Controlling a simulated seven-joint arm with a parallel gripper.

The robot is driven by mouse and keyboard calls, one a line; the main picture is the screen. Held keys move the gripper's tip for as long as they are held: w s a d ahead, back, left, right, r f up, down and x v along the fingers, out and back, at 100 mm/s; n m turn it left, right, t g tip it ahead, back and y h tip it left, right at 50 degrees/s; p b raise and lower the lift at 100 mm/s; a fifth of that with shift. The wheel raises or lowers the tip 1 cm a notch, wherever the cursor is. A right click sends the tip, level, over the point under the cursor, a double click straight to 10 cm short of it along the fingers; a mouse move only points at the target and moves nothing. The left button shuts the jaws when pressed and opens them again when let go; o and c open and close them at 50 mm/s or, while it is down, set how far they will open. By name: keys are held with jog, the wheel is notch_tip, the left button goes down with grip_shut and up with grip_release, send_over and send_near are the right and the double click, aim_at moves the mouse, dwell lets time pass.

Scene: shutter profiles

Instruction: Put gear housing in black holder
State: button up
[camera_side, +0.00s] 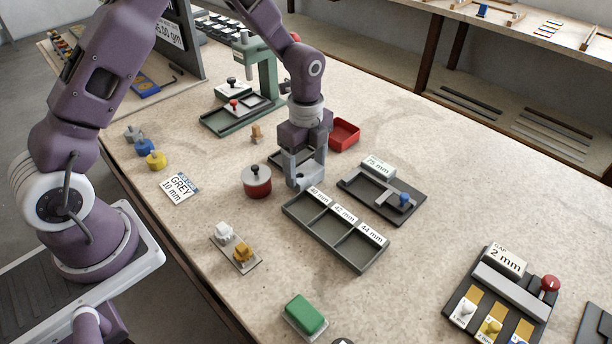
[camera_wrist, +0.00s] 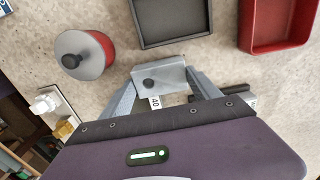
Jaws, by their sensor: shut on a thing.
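My gripper (camera_side: 305,178) points down over the middle of the bench. In the wrist view my gripper (camera_wrist: 160,88) is shut on a small grey block with a round dark spot on its face, which looks like the gear housing (camera_wrist: 172,76). In the side view the fingers largely hide the block. An empty square dark tray, perhaps the black holder (camera_wrist: 205,42), lies just beyond the block in the wrist view. In the side view this tray is mostly hidden behind my gripper. I cannot tell how high the block is above the bench.
A red pot with a grey lid (camera_side: 257,181) stands close left of my gripper. A red tray (camera_side: 344,134) lies behind right. A three-compartment size tray (camera_side: 350,261) lies in front, and a 75 mm gauge (camera_side: 411,208) to the right. A green press (camera_side: 262,75) stands behind.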

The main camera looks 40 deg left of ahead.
aim_at(306, 171)
jog(key=shift+c, duration=0.7)
jog(key=w+a+r+n, duration=0.2)
jog(key=a+r+n, duration=0.2)
jog(key=r+n, duration=1.05)
jog(key=a+f+n, duration=0.1)
jog(key=f+n, duration=0.3)
jog(key=n, duration=0.3)
jog(key=w+a+f+n, duration=0.1)
jog(key=f+n, duration=0.4)
jog(key=n, duration=0.2)
jog(key=a+f+n, duration=0.2)
jog(key=f+n, duration=0.2)
jog(key=n, duration=0.3)
jog(key=shift+w+f+n, duration=0.25)
jog(key=shift+w+f, duration=0.05)
jog(key=shift+f, duration=0.1)
